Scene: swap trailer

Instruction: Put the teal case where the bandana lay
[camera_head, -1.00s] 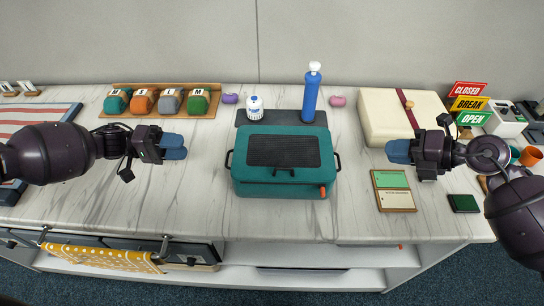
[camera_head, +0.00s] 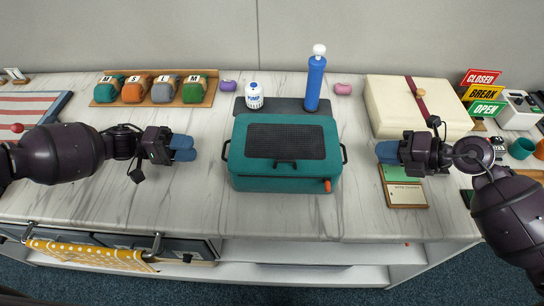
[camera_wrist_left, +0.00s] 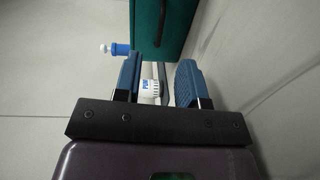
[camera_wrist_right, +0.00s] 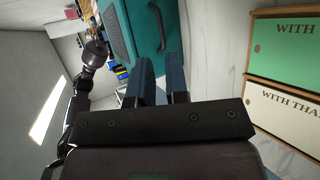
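The teal case (camera_head: 245,176) lies flat on the marble counter, with a dark ribbed panel on its lid, a front handle, an orange tab and a dark handle on each side. It also shows in the left wrist view (camera_wrist_left: 168,25) and right wrist view (camera_wrist_right: 118,35). My left gripper (camera_head: 184,148) is open and empty, left of the left side handle, not touching. My right gripper (camera_head: 388,152) is narrowly open and empty, right of the right side handle, apart from it. I see no cloth lying on the counter; a yellow dotted cloth (camera_head: 90,255) hangs on the front rail.
A dark mat (camera_head: 285,104) behind the case bears a white pump jar (camera_head: 254,95) and a blue bottle (camera_head: 315,80). A cream box (camera_head: 385,110) stands back right, card boards (camera_head: 407,195) below my right gripper. Rolled caps fill a wooden rack (camera_head: 150,80).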

